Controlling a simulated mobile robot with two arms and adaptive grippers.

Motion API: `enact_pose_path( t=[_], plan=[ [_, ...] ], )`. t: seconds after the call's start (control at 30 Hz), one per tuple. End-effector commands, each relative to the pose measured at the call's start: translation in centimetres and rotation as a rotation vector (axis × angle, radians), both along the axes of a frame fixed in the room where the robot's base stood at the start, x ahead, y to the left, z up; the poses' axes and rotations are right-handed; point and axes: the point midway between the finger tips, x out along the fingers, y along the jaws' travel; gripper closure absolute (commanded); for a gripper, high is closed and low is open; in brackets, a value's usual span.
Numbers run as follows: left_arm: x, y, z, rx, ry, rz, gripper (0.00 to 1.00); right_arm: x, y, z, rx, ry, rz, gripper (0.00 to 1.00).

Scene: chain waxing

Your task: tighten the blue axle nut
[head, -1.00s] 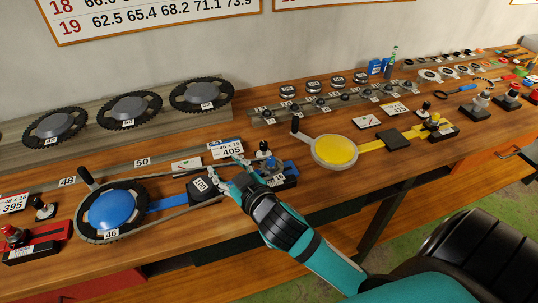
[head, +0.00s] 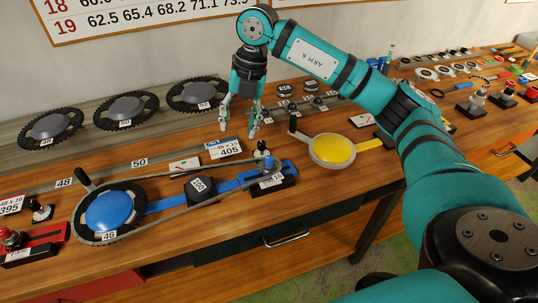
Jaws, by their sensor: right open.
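The blue chain rig lies at the front left, with a blue disc (head: 110,210) in a toothed ring marked 46 and a blue bar (head: 228,186) running right. At the bar's right end is a black block (head: 272,184) marked 18. A small blue part (head: 269,163) sits there beside a black-knobbed post (head: 262,148); I cannot tell clearly which piece is the axle nut. My right gripper (head: 238,130) points down, open and empty, above and behind this end, apart from it. My left gripper is not in view.
A black block marked 100 (head: 201,188) sits on the blue bar. A card marked 405 (head: 224,149) lies behind it. A yellow disc rig (head: 332,150) stands to the right. Large chainrings (head: 125,110) stand on a rack at the back left. Bare wood lies in front of the yellow disc.

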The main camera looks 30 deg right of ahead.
Motion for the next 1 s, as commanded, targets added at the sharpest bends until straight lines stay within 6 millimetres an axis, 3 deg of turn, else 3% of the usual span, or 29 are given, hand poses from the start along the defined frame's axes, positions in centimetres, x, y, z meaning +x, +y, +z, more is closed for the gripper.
enact_pose_path(
  t=[0.03,0.1,0.2,0.33,0.47,1.0],
  plan=[
    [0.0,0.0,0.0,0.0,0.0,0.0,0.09,0.0,-2.8,1.1,-0.085,0.016,-0.061,0.53],
    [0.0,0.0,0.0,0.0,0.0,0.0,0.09,-0.3,-5.5,2.0,-0.172,0.044,-0.126,0.53],
    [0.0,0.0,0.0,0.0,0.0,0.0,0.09,-0.7,-7.4,2.6,-0.234,0.065,-0.175,0.53],
    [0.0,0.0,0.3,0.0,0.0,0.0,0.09,-0.8,-7.8,1.8,-0.248,0.075,-0.185,0.53],
    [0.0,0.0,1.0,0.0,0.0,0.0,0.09,-0.9,-7.8,-0.2,-0.247,0.076,-0.182,0.53],
    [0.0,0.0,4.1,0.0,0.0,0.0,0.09,-0.9,-7.6,-11.6,-0.243,0.075,-0.178,0.53]
  ],
)
